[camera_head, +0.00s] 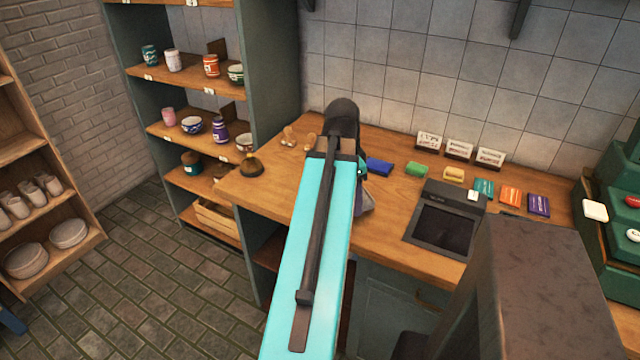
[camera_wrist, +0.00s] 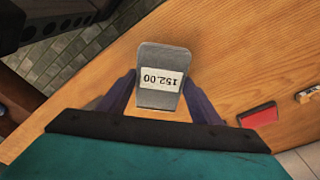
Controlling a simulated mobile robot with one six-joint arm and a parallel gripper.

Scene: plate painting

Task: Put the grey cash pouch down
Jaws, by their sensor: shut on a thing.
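The grey cash pouch (camera_wrist: 164,57) is between the fingers of my gripper (camera_wrist: 160,88) in the wrist view. My gripper is shut on it. The pouch carries a white label reading 152.00, upside down in that view. The wooden counter (camera_wrist: 225,55) lies beneath and around it. I cannot tell whether the pouch touches the counter. In the head view a grey part of the pouch (camera_head: 366,203) shows just right of my arm, near the counter's front edge; my arm hides most of the gripper.
A dark scale-like tray (camera_head: 446,225) and coloured cards (camera_head: 511,197) are further right.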

